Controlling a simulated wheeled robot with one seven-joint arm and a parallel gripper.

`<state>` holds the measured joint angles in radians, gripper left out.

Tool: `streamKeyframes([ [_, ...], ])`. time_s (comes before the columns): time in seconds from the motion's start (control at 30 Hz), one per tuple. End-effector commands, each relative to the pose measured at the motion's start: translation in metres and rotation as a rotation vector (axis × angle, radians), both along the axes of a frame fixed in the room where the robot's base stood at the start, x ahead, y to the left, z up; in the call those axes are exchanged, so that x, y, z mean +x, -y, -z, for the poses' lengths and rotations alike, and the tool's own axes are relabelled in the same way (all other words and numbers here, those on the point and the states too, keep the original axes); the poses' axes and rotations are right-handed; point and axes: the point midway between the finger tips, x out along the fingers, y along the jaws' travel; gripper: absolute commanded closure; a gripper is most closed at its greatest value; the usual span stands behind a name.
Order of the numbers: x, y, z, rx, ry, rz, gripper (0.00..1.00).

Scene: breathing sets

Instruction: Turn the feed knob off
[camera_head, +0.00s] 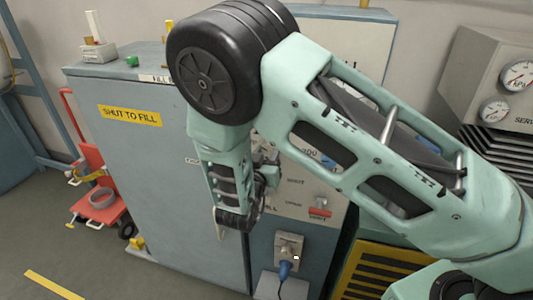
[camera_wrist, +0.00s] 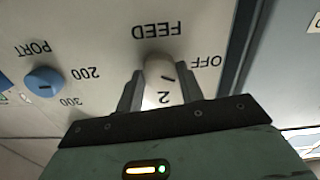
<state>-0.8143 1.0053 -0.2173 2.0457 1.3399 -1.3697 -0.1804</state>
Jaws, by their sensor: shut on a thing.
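The feed knob (camera_wrist: 158,72) is pale and rounded, on a light panel (camera_wrist: 105,35) in the wrist view. The word FEED appears upside down above it, and OFF lies to its right. A short dark mark shows on the knob, not clearly aimed at OFF. My gripper (camera_wrist: 160,88) is shut on the knob, with one dark finger on each side. In the head view my arm covers the knob and my fingertips are hard to make out.
A blue PORT knob (camera_wrist: 45,80) sits left of the feed knob. In the head view, a red switch (camera_head: 320,212) and a blue plug (camera_head: 285,270) are on the panel's lower part. A grey cabinet (camera_head: 150,170) stands left, a gauge unit (camera_head: 500,80) right.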

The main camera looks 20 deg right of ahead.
Motion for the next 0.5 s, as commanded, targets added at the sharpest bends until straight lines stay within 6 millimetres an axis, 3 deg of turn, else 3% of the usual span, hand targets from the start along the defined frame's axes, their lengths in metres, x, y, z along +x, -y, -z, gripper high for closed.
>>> streamKeyframes([
  [0.5, -0.0004, -0.0004, 0.0002, -0.306, -0.225, -0.001, 0.85],
])
